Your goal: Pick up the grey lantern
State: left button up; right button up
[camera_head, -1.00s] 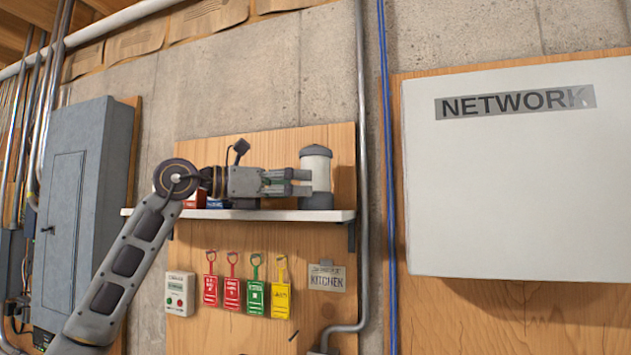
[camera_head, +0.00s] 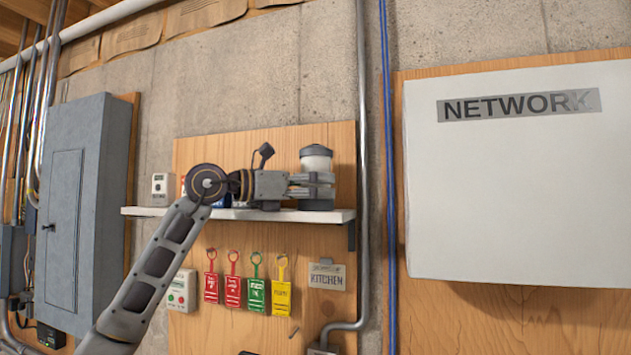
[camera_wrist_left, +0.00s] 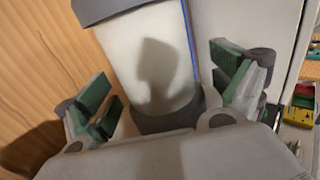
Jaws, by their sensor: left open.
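The grey lantern (camera_head: 316,157) stands upright at the right end of the white wall shelf, with a grey cap, a pale body and a dark grey base. It fills the middle of the left wrist view (camera_wrist_left: 155,65). My left gripper (camera_head: 318,185) is open at the lantern, level with its body. In the left wrist view the green-padded fingers (camera_wrist_left: 165,95) stand on either side of the lantern, with a gap showing on each side. The gripper hides part of the lantern's lower body in the head view. My right gripper is not in view.
The white shelf (camera_head: 235,213) also holds a small white box (camera_head: 161,188) and blue items partly behind my arm. Coloured tags (camera_head: 256,292) hang below. A conduit (camera_head: 363,120) runs close to the lantern's right. A large NETWORK box (camera_head: 515,190) is farther right.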

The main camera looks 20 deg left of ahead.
pick_arm(q)
jog(key=shift+r, duration=0.1)
jog(key=c, duration=1.5)
jog(key=shift+o, duration=0.2)
jog(key=shift+r, duration=0.2)
jog(key=shift+r, duration=4.75)
